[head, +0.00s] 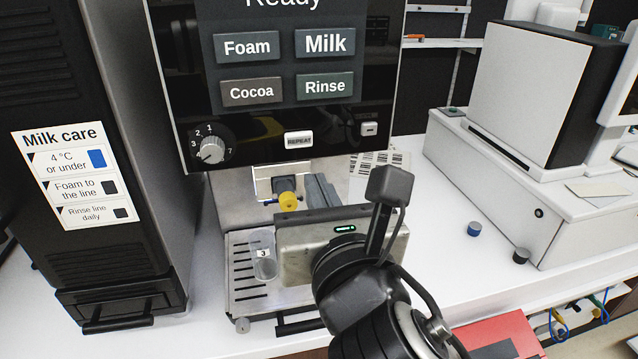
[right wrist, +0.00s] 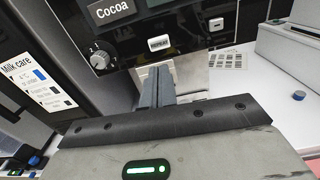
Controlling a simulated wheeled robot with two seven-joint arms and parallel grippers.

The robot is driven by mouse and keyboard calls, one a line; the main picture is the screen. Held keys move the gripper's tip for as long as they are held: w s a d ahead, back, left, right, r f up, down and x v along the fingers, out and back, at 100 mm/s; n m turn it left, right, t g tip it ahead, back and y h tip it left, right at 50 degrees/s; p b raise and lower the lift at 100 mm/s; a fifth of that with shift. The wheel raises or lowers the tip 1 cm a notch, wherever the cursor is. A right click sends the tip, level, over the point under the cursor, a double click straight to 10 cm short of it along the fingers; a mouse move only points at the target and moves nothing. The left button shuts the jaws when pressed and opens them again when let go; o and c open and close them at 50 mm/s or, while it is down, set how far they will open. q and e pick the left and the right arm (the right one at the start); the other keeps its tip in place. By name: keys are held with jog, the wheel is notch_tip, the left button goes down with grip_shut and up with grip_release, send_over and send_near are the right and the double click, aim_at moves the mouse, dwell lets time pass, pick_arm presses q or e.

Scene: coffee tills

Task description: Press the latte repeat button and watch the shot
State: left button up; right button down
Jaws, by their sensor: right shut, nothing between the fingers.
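The coffee machine's dark front panel (head: 290,120) shows "Ready" at the top, cut by the picture edge, above Foam, Milk, Cocoa and Rinse keys. The white REPEAT button (head: 299,139) sits below them and also shows in the right wrist view (right wrist: 160,43). My right gripper (head: 318,182) is shut and empty, its fingers below the button. In the right wrist view its fingertips (right wrist: 158,70) point up towards the button, apparently short of it. A clear cup marked 3 (head: 263,264) stands on the slotted drip tray (head: 246,290), partly beside my gripper body. My left gripper is not in view.
A dial (head: 210,147) is left of the button and a small white button (head: 369,129) is right of it. A yellow-tipped spout (head: 288,200) is behind my fingers. A dark Milk care unit (head: 90,250) stands left.

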aim_at(299, 140)
jog(key=w, duration=0.2)
jog(key=w+a, duration=0.1)
jog(key=w, duration=0.2)
jog(key=w+b, duration=0.1)
jog(key=w, duration=0.1)
jog(key=shift+w+a+r, duration=0.2)
jog(key=shift+a+r, duration=0.05)
jog(key=shift+r, duration=0.1)
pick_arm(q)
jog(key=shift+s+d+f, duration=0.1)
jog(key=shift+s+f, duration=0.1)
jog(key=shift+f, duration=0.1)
pick_arm(e)
jog(key=shift+w+f, duration=0.1)
jog(key=shift+w, duration=0.15)
jog(key=shift+a, duration=0.1)
